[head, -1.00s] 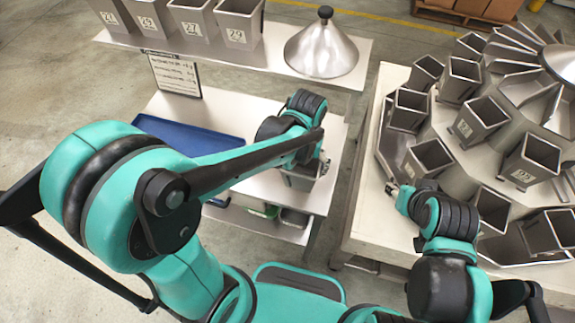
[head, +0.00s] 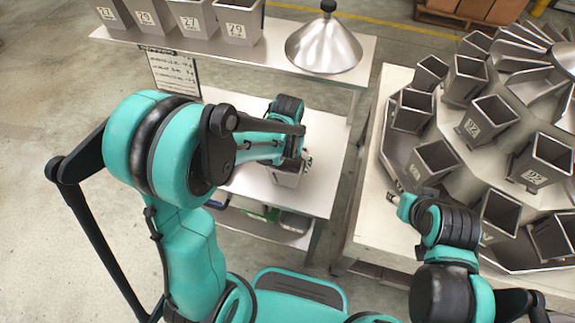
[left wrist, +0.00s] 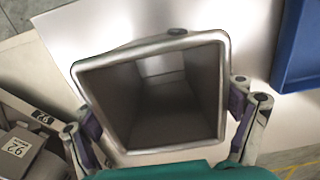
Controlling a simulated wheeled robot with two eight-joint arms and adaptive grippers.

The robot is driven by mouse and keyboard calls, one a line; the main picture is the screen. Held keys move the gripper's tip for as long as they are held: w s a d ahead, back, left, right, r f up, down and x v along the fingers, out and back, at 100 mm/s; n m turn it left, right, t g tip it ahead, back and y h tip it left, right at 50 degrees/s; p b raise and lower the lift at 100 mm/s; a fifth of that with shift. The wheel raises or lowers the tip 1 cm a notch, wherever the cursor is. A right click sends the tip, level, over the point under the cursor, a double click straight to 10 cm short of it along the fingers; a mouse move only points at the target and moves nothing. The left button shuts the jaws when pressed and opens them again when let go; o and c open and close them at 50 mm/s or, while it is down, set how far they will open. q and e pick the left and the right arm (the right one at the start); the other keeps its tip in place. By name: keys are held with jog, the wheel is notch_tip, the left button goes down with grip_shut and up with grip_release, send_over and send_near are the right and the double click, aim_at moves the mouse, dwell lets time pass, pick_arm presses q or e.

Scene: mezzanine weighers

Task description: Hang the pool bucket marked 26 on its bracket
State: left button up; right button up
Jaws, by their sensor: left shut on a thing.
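My left gripper (left wrist: 168,125) is shut on a grey metal bucket (left wrist: 222,85), with a padded finger on either side of it. In the head view this bucket (head: 284,179) is over the lower white table, mostly hidden by my left gripper (head: 292,166). Its number is not visible, and I cannot tell whether it touches the table. The round weigher (head: 440,155) at the right carries several grey buckets around its rim. Some bear number labels (head: 535,177) that are hard to read. My right gripper (head: 397,200) is by the weigher's near-left edge; its jaws are too small to judge.
An upper shelf (head: 270,52) holds several numbered buckets (head: 236,22) and a metal cone (head: 324,45). A notice board (head: 172,72) hangs at its front. A blue tray (left wrist: 298,45) lies beside the held bucket. A floor gap separates the table from the weigher.

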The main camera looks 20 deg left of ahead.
pick_arm(q)
jog(key=shift+f, duration=0.2)
jog(key=o, duration=1.4)
jog(key=shift+r, duration=0.15)
